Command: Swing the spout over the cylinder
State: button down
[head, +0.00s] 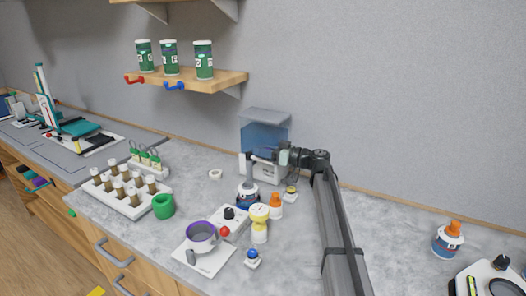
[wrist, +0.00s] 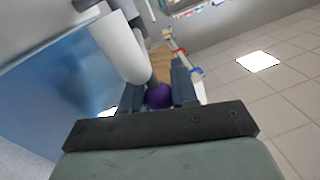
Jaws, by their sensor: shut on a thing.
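A blue water tank (head: 265,132) on a white base stands against the back wall. A grey spout (head: 250,166) comes off its front and bends down. My gripper (head: 277,157) reaches in from the right beside the spout. In the wrist view, my gripper (wrist: 159,92) is shut on a purple rounded piece (wrist: 159,96) at the end of a dark stem. A thick white tube (wrist: 117,45), apparently the spout, runs just above it. A blue-and-white jar with a dark top (head: 247,195) stands below the spout. I cannot tell which vessel is the cylinder.
A yellow-and-white bottle (head: 259,222), an orange-topped bottle (head: 275,204) and a control box (head: 229,218) stand close by. The counter right of my arm is partly clear.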

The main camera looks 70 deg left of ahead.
jog(key=m+t+y, duration=0.1)
jog(key=s+m+t+y, duration=0.1)
jog(key=shift+d+y, duration=0.3)
jog(key=shift+d, duration=0.1)
jog(key=c, duration=0.9)
grip_release()
jog(key=v, duration=1.3)
jog(key=shift+w+d+r, duration=0.15)
jog(key=shift+d, duration=0.2)
